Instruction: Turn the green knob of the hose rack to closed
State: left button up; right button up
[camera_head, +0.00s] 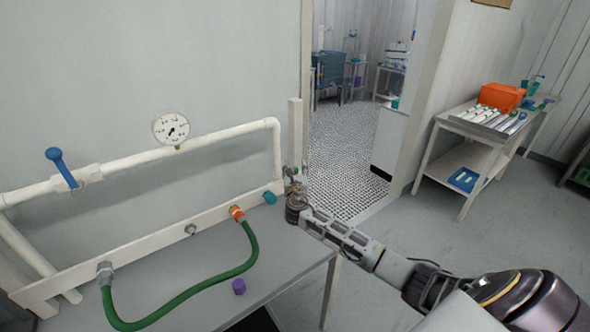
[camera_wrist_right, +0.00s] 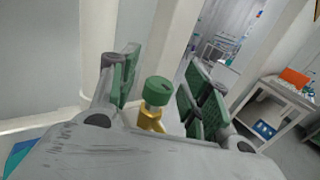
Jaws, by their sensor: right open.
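The green knob (camera_wrist_right: 157,90) sits on a brass stem (camera_wrist_right: 151,120) in the right wrist view. My right gripper (camera_wrist_right: 162,82) is open, with one green-padded finger on each side of the knob. Gaps show between the knob and both fingers. In the head view my right gripper (camera_head: 291,173) is at the right end of the hose rack (camera_head: 150,240), beside its white upright post. The knob cannot be made out there, at the gripper. My left gripper is not in view.
A green hose (camera_head: 190,291) loops between two rack fittings. A teal fitting (camera_head: 270,197) is left of my right gripper. A blue-handled valve (camera_head: 60,167) and a gauge (camera_head: 171,129) are on the white pipe. A purple piece (camera_head: 239,286) lies on the table (camera_head: 285,262).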

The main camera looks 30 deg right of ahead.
jog(key=v, duration=1.1)
jog(key=shift+s+a, duration=0.2)
jog(key=shift+s, duration=0.1)
dwell(0.5)
